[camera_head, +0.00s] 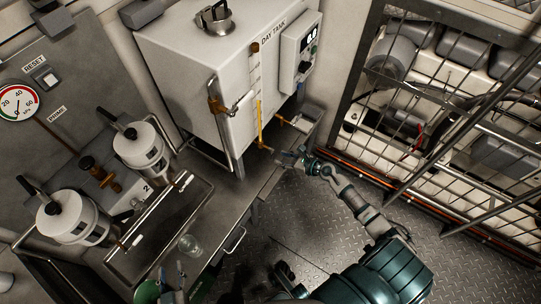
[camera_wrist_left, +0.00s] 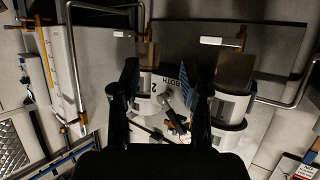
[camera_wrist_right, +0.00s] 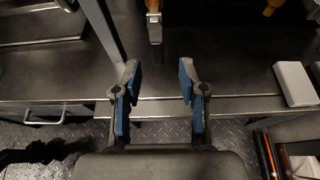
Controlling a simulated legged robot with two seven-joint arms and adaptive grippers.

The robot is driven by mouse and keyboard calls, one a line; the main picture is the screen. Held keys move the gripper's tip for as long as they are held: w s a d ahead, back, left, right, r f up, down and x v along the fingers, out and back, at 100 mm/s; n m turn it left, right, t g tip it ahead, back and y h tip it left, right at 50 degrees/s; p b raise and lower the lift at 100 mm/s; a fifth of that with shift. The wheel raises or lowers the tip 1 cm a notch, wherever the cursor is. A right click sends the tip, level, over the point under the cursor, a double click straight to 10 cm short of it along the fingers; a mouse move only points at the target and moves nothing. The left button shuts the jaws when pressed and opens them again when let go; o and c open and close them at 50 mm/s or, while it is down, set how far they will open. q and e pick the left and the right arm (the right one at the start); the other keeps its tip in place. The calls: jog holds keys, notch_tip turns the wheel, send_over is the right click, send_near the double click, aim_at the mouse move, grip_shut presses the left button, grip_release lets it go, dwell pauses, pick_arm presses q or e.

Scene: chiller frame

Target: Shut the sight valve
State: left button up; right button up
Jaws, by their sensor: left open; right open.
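The white day tank (camera_head: 195,70) stands at the top middle of the head view. A sight tube with a yellow column (camera_head: 259,112) runs down its side between brass fittings, and the lower brass fitting (camera_head: 264,147) is just above my right gripper (camera_head: 287,157). In the right wrist view, my right gripper (camera_wrist_right: 157,78) is open and empty, with a brass fitting (camera_wrist_right: 153,22) beyond its fingertips, apart from them. My left gripper (camera_head: 172,273) is at the bottom left of the head view. In the left wrist view, it (camera_wrist_left: 160,72) is open and empty. The valve's handle position is unclear.
Another brass tap (camera_head: 284,118) sits right of the sight tube. A metal cage (camera_head: 450,110) closes the right side. The floor (camera_head: 310,225) is partly clear.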

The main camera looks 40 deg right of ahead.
aim_at(273, 156)
jog(key=b+x, duration=0.1)
jog(key=x, duration=0.4)
jog(key=shift+a, duration=0.15)
jog(key=shift+w+a+r, duration=0.1)
jog(key=shift+w+a, duration=0.1)
jog(key=shift+a, duration=0.25)
jog(key=shift+d, duration=0.55)
grip_shut()
pick_arm(q)
jog(key=r+t, duration=0.1)
jog(key=w+r+t, duration=0.1)
jog(key=r, duration=0.1)
jog(key=shift+w+d+r+t+h, duration=0.1)
jog(key=shift+w+d+t+h, duration=0.2)
jog(key=shift+d+t+h, duration=0.1)
pick_arm(e)
jog(key=shift+a, duration=0.1)
